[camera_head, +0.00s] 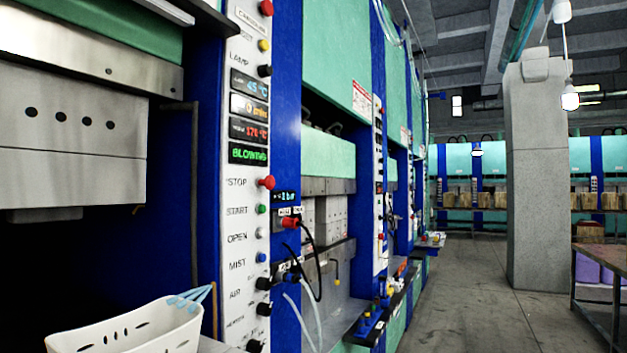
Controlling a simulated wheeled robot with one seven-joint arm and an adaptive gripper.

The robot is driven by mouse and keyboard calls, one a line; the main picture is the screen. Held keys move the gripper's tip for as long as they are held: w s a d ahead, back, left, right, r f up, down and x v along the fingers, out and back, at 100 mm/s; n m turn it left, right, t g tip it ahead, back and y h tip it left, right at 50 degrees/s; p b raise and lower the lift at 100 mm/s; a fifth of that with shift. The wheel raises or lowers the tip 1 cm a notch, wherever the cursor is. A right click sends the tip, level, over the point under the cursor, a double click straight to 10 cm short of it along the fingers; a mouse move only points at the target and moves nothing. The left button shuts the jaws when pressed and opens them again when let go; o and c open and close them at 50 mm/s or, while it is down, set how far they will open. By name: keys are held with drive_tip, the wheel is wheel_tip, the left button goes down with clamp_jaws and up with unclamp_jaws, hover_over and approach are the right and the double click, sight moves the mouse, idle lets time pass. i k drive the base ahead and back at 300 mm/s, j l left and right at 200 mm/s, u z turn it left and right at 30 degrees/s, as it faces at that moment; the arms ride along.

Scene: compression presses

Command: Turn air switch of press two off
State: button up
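A white control panel (238,165) stands on the blue column of the nearest press, left of centre. Its AIR label is low on the panel, and a black knob (263,284) sits beside it to the right. I cannot tell the knob's turned position. Above the knob are a blue MIST button (261,257) and a green START button (262,209). Another black knob (264,309) sits below. A second press's panel (379,180) is farther back and too small to read. No press number is legible, so I cannot tell which is press two. My gripper is not in view.
A white basket (130,330) stands at the lower left. Cables and hoses (312,270) hang just right of the near panel, beside a shelf (375,318) with small items. The grey floor aisle (465,300) is open, with a concrete pillar (540,180) and a table (600,262) at right.

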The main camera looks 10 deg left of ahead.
sight(265, 283)
drive_tip(key=i+j+u, duration=0.1)
drive_tip(key=i+u, duration=0.3)
drive_tip(key=i+l+u, duration=0.1)
drive_tip(key=i+u, duration=0.3)
drive_tip(key=i, duration=0.1)
